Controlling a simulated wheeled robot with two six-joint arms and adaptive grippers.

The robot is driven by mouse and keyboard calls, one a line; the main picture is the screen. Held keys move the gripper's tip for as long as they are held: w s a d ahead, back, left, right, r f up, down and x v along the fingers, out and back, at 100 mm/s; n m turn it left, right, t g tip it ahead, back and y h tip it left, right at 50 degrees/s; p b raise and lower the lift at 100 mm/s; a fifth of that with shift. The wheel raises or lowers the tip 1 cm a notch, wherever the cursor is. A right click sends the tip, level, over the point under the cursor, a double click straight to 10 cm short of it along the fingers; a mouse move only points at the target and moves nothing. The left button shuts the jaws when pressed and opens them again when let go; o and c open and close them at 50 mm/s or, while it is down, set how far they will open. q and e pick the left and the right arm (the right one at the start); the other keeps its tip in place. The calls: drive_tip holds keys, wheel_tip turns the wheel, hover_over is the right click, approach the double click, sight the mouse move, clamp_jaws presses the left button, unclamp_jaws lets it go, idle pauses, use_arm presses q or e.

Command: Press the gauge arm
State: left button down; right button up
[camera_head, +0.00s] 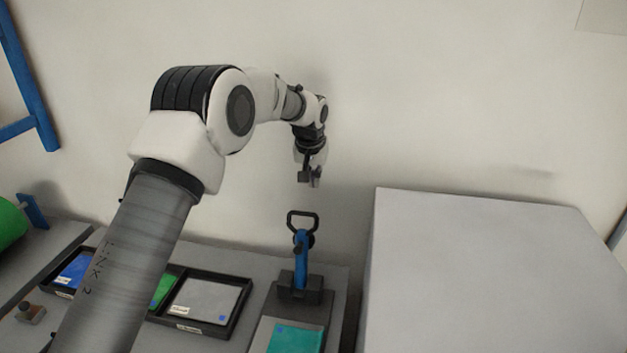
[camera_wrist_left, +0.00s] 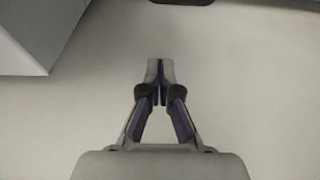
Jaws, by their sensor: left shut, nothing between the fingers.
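The gauge arm (camera_head: 301,256) is a blue upright lever with a black loop handle on top. It rises from a dark base block (camera_head: 305,288) in the head view. My left gripper (camera_head: 310,184) points down above the loop handle, with a visible gap between them. In the left wrist view the left fingers (camera_wrist_left: 160,72) are shut together with nothing between them. A dark edge shows at the top of that view; I cannot tell what it belongs to. My right gripper is not in view.
A teal plate (camera_head: 296,338) lies in front of the gauge base. A black tray (camera_head: 240,322) with blue, green and grey sheets is to the left. A large pale box-like surface (camera_head: 490,270) stands close on the right. A green roll (camera_head: 10,222) is at far left.

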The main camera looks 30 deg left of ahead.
use_arm(q)
drive_tip(key=d+p+x, duration=0.1)
drive_tip(key=p+x, duration=0.2)
drive_tip(key=x, duration=0.4)
drive_tip(key=s+p, duration=0.1)
drive_tip(key=s, duration=0.3)
drive_tip(key=shift+p, duration=0.4)
drive_tip(key=shift+w+f, duration=0.25)
